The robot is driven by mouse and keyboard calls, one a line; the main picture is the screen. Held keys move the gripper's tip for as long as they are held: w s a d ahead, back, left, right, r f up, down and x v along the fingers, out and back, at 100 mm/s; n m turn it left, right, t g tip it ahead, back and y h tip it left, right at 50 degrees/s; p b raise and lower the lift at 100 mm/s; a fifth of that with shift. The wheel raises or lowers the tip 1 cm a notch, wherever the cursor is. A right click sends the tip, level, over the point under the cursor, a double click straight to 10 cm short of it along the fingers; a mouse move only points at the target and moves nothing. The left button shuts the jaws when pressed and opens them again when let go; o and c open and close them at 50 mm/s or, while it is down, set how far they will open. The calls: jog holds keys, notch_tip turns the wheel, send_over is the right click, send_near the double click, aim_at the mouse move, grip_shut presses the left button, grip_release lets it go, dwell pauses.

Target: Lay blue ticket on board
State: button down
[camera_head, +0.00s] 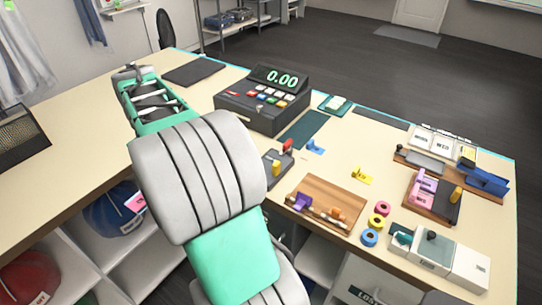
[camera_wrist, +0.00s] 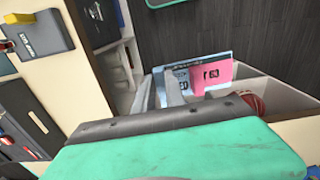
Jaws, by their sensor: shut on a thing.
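My gripper (camera_wrist: 162,92) shows in the wrist view as pale grey fingers shut on a light blue ticket (camera_wrist: 180,76) with dark print. A pink numbered card (camera_wrist: 213,73) overlaps it; whether the jaws also hold this is unclear. In the head view my arm hides the gripper and the blue ticket. A pink card (camera_head: 136,202) shows there beside my arm, in front of the shelves under the counter. A wooden board (camera_head: 348,192) lies on the counter, right of my arm, with small purple and orange pieces on it.
The counter (camera_head: 240,87) carries a cash register (camera_head: 262,98), a small blue piece (camera_head: 315,147), a yellow piece (camera_head: 361,175), coloured rings (camera_head: 377,221) and a second wooden board (camera_head: 408,207) with pink and dark items.

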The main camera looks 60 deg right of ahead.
jog(key=s+d+f, duration=0.1)
jog(key=s+d, duration=0.3)
jog(key=d, duration=0.3)
jog(key=s+d+f+b, duration=0.1)
jog(key=s+d+f, duration=0.1)
jog(key=s+d, duration=0.35)
jog(key=s+d+f, duration=0.1)
jog(key=s+d, duration=0.1)
jog(key=d, duration=0.7)
jog(key=s+d+f, duration=0.2)
jog(key=s+d, duration=0.2)
jog(key=s, duration=0.3)
jog(key=s+d+f+b, duration=0.1)
jog(key=s+d, duration=0.4)
jog(key=s, duration=0.2)
jog(key=s+d+f, duration=0.2)
jog(key=s+d, duration=0.2)
jog(key=s, duration=0.4)
jog(key=shift+m, duration=0.3)
jog(key=shift+w+a+f+b, duration=0.1)
jog(key=shift+w+f+b, duration=0.05)
jog(key=shift+f+b, duration=0.9)
jog(key=shift+w+f+b, duration=0.15)
jog(key=shift+f+b, duration=0.55)
jog(key=shift+f, duration=0.6)
jog(key=shift+s+f, duration=0.1)
jog(key=shift+s, duration=0.1)
jog(key=shift+f, duration=0.2)
